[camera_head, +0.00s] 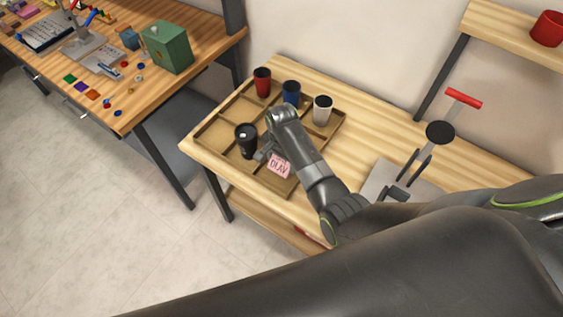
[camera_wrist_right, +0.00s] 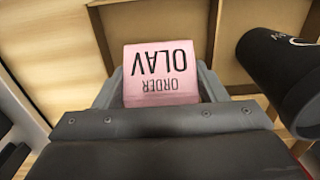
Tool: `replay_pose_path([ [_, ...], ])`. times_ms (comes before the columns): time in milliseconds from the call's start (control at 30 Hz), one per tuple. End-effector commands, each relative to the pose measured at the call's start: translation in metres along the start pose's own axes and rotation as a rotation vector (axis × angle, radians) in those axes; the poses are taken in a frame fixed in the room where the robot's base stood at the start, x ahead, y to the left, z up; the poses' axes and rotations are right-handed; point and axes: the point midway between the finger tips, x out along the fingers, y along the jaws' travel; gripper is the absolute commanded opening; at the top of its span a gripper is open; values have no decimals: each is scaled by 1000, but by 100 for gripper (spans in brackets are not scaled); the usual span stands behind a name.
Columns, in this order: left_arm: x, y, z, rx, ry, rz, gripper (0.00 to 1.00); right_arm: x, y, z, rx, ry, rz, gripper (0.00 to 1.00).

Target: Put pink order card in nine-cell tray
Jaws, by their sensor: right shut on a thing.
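The pink order card (camera_head: 279,165) is held over the front part of the nine-cell tray (camera_head: 218,131). In the wrist view the card (camera_wrist_right: 162,75) reads "ORDER OLAV" upside down and sits between the fingers. My right gripper (camera_head: 268,155) is shut on it; the arm hides part of the tray. Below the card, the wrist view shows bare wood of the tray and a divider (camera_wrist_right: 213,35). I cannot tell whether the card touches the tray. My left gripper is not in view.
A black cup (camera_head: 246,141) stands in the tray just left of the gripper. A red cup (camera_head: 262,81), blue cup (camera_head: 291,93) and white cup (camera_head: 322,109) stand in the back row. A press with a red handle (camera_head: 464,98) is at the right.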

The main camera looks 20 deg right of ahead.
Motion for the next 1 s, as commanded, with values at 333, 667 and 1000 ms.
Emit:
replay_pose_path([
  [333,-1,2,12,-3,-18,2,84,26,0,0,0,0,0,43],
  [667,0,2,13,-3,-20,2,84,28,0,0,-1,0,0,70],
  [1000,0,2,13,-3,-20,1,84,28,0,0,-1,0,1,87],
])
